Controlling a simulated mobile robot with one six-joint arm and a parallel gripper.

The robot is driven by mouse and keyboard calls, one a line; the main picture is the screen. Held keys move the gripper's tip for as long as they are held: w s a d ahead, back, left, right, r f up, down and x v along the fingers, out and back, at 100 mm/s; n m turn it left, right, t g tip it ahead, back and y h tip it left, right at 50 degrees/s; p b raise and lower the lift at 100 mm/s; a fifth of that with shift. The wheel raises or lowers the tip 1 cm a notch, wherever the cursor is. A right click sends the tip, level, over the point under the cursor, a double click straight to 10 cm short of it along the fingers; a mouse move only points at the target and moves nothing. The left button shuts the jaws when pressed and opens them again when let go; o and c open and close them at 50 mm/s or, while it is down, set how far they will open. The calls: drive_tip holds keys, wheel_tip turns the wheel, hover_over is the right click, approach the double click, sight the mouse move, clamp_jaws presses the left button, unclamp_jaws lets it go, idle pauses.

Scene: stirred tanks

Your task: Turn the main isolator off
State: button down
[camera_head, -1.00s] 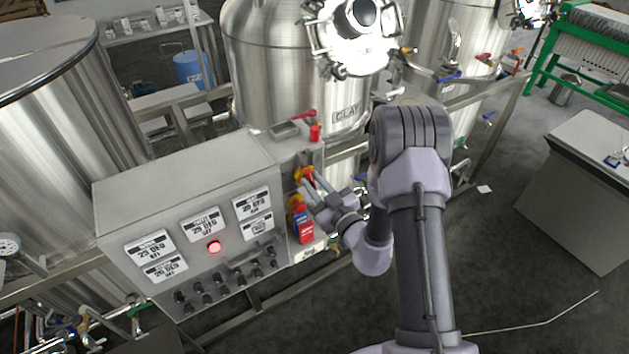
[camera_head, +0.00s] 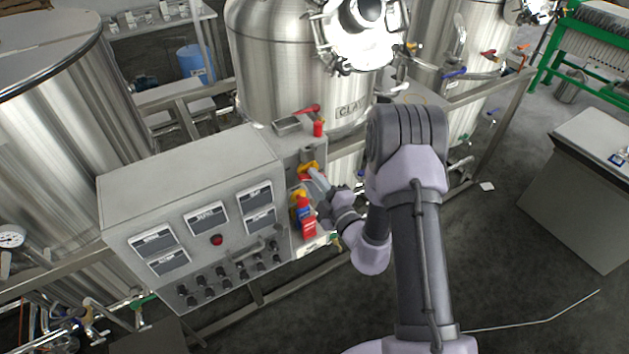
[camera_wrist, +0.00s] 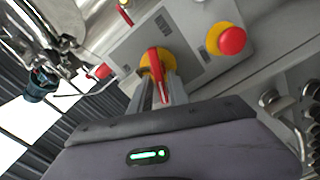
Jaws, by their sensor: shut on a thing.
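The main isolator is a red rotary handle (camera_wrist: 154,62) on a round yellow plate (camera_wrist: 168,57), on the side face of the control cabinet (camera_head: 190,180). The isolator's yellow plate also shows in the head view (camera_head: 308,167), partly hidden by my gripper. My gripper (camera_head: 316,175) reaches it from the right. In the wrist view my fingers (camera_wrist: 161,88) are shut on the red handle, one on each side. The cabinet's display panels (camera_head: 206,217) are dark, and its red lamp (camera_head: 217,240) is unlit.
A red mushroom button on a yellow base (camera_wrist: 228,40) sits beside the isolator. A red-handled lever (camera_head: 308,109) and steel tanks (camera_head: 290,75) stand behind. The floor at right is mostly clear.

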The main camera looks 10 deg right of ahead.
drive_tip(key=n, duration=0.3)
drive_tip(key=n+b, duration=0.1)
drive_tip(key=shift+f+n, duration=0.3)
idle(0.3)
drive_tip(key=c, duration=1.5)
unclamp_jaws()
drive_tip(key=shift+o, duration=0.2)
